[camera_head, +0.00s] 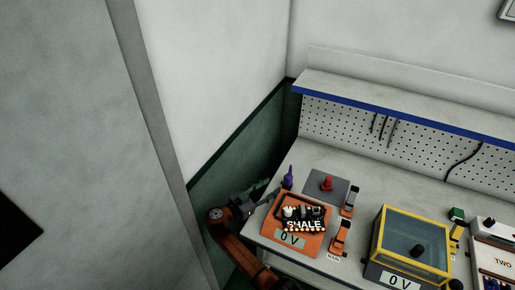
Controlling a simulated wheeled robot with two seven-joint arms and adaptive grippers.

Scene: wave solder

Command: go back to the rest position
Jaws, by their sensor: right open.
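My right gripper (266,196), dark grey at the end of my orange arm, is at the left end of the workbench (345,163). My left gripper is not in view.
Behind the unit stand a purple item (288,178) and a red item on a grey plate (318,194). Orange-and-grey switches (340,238) and a yellow-framed clear box (376,235) stand to the right. A pegboard (345,122) backs the bench; a wall (225,85) rises at left.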

